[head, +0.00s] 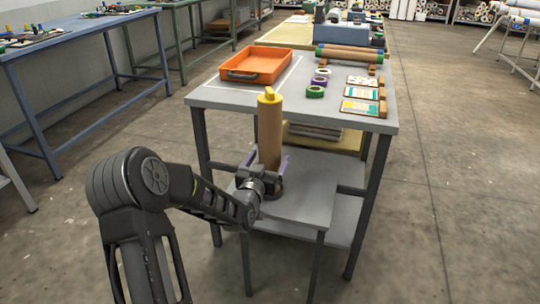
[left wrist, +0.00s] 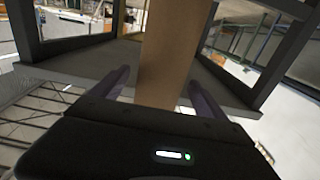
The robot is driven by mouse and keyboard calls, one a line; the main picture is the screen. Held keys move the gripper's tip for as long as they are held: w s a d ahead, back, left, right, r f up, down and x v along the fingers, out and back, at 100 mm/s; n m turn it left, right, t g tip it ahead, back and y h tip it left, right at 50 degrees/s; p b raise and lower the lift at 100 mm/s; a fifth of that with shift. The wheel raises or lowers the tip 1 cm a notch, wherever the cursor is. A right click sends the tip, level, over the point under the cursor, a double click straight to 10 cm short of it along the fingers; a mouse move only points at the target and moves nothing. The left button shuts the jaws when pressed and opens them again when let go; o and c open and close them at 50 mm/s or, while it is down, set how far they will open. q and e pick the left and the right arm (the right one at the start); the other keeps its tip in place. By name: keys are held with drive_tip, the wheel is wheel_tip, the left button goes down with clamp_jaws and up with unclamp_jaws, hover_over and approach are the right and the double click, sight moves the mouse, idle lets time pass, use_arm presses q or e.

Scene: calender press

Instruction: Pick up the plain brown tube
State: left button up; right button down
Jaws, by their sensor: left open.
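The plain brown tube (head: 270,138) stands upright on the small grey stand (head: 306,188) in front of the table; a yellow cap with a knob (head: 269,97) tops it. My left gripper (head: 265,164) is low on the tube, with one purple-grey finger on each side. In the left wrist view, the tube (left wrist: 162,40) rises between the two open fingers (left wrist: 158,84), with a gap visible on both sides. The tube's foot is partly hidden by the gripper. My right gripper is not in view.
A blue bench (head: 70,45) stands at left.

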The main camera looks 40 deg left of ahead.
sight(270, 127)
use_arm(q)
drive_tip(key=shift+x, duration=0.95)
drive_tip(key=c, duration=1.6)
drive_tip(key=shift+r, duration=0.15)
wheel_tip(270, 127, up, 10)
drive_tip(key=shift+f+p, duration=0.1)
drive_tip(key=shift+p, duration=1.05)
